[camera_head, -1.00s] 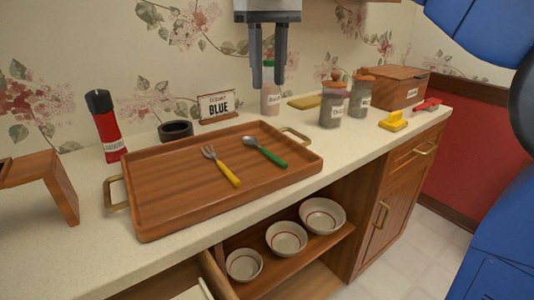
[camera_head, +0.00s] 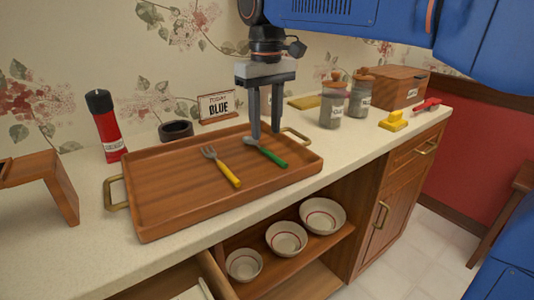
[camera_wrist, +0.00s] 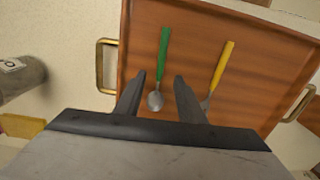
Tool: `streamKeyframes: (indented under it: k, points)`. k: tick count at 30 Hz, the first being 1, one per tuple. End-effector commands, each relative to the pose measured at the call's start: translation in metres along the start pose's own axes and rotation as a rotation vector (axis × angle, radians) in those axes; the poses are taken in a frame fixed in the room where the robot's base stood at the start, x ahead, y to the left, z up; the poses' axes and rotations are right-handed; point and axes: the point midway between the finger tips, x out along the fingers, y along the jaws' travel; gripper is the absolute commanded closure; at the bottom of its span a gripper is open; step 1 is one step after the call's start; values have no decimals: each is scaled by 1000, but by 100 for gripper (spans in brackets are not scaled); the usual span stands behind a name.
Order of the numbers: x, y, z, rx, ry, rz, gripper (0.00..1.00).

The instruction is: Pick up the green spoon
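The green spoon (camera_head: 270,154) lies on the wooden tray (camera_head: 160,206), its metal bowl toward the back and its green handle toward the front right. A yellow-handled fork (camera_head: 228,173) lies to its left. My gripper (camera_head: 265,134) points down over the spoon's bowl end, with its fingers apart and empty. In the wrist view the spoon's green handle (camera_wrist: 164,50) points away, and its bowl shows between the fingertips of my gripper (camera_wrist: 160,78). The fork's yellow handle (camera_wrist: 223,62) is to the right, its tines partly hidden by a finger. I cannot tell the exact height of the fingertips.
The tray has raised rims and brass handles (camera_head: 116,192). Behind it stand a red bottle (camera_head: 107,127), a dark bowl (camera_head: 176,130) and a sign (camera_head: 217,106). Jars (camera_head: 332,103) and a yellow object (camera_head: 393,121) are to the right. Bowls (camera_head: 286,238) sit on a shelf below.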

Motion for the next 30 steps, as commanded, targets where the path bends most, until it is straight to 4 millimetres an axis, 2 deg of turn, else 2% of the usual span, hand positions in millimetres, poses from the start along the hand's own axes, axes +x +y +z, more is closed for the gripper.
streamKeyframes:
  k: [12,21,22,26,30]
  points:
    - [46,0,4,0,0,-1,64]
    - [52,0,4,0,1,-1,64]
    - [52,0,4,0,1,-1,67]
    - [51,0,4,0,1,-1,98]
    - [51,0,4,0,1,-1,100]
